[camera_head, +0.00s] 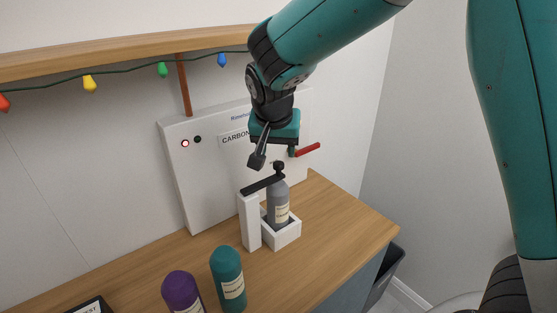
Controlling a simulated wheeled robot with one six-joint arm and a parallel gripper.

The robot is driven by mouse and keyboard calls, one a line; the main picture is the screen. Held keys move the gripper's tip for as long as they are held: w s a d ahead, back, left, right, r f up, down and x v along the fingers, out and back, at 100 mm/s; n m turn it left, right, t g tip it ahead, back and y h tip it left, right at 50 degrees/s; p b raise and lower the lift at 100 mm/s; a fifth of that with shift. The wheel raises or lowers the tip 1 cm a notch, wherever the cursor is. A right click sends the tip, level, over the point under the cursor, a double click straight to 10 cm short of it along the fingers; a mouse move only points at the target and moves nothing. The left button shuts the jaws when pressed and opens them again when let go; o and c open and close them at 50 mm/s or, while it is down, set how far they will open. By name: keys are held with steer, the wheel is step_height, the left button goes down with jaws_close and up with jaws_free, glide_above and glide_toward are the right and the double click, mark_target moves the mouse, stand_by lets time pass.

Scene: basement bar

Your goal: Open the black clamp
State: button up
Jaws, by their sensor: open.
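The black clamp (258,185) is a flat dark bar on top of a white post (249,221). It reaches from the post across the top of a grey labelled cylinder (277,198). The cylinder stands upright in a white holder (287,235), with a dark knob (279,166) above its top. My gripper (275,154) is open and empty, pointing down just above the clamp and the knob. It appears apart from both, though depth is hard to judge.
A white panel (176,173) lettered "CARBON" stands behind, with a red-ringed button (185,143) and a red handle (307,149). A teal bottle (228,279) and a purple bottle (181,291) stand in front on the wooden counter (340,225). The counter's right side is clear.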

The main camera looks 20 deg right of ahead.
mark_target(278, 163)
steer(key=p+x, duration=0.1)
steer(key=x, duration=0.6)
jaws_close()
